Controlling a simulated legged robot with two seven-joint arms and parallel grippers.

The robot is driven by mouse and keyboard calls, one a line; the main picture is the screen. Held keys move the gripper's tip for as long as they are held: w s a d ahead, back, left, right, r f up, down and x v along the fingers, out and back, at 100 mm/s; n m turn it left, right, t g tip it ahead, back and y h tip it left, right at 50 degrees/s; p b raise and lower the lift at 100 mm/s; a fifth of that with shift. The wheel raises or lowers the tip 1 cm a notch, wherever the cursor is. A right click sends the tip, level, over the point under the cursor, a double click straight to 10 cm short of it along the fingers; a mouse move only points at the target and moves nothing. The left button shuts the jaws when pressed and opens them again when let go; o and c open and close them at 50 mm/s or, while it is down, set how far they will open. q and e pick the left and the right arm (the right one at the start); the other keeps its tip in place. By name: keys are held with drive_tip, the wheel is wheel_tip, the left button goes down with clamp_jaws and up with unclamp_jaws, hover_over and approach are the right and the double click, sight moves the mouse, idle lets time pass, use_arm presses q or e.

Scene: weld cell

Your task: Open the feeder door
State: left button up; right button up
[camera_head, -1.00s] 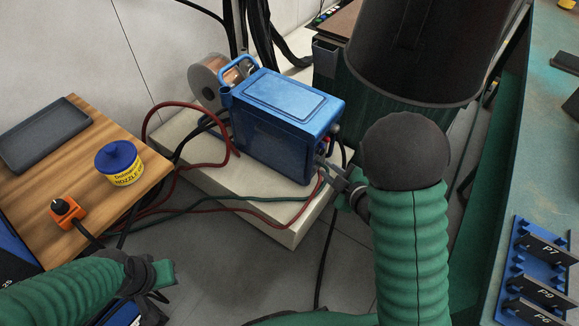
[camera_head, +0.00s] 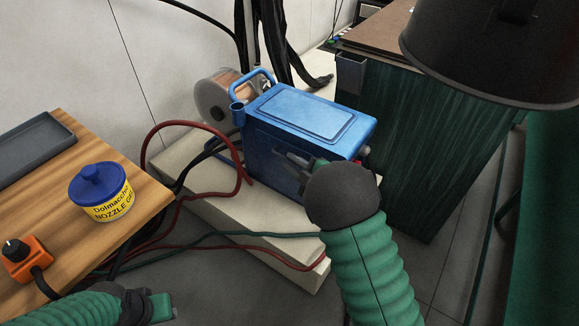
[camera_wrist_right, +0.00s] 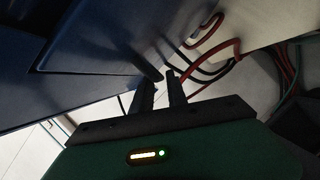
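The blue wire feeder (camera_head: 309,112) stands on a pale plinth, with a handle and a wire spool at its back left end. Its door is the long side panel (camera_head: 262,150), which looks closed; my right arm hides part of it. My right gripper (camera_head: 297,158) is close in front of that panel. In the right wrist view its two fingers (camera_wrist_right: 163,88) are apart with a gap between them, and their tips are beside a dark bar (camera_wrist_right: 151,62) on the blue panel. I cannot tell whether they touch it. My left gripper (camera_head: 155,306) is at the lower left, partly seen, away from the feeder.
Red and green cables (camera_head: 230,240) run around the pale plinth (camera_head: 298,253). A wooden table (camera_head: 140,185) at left holds a nozzle-gel tub (camera_head: 100,192), a grey tray (camera_head: 30,146) and an orange device (camera_head: 26,260). A green cabinet (camera_head: 420,150) stands right of the feeder.

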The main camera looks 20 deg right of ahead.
drive_tip(key=shift+x, duration=0.9)
clamp_jaws()
drive_tip(key=shift+s, duration=0.1)
idle(0.7)
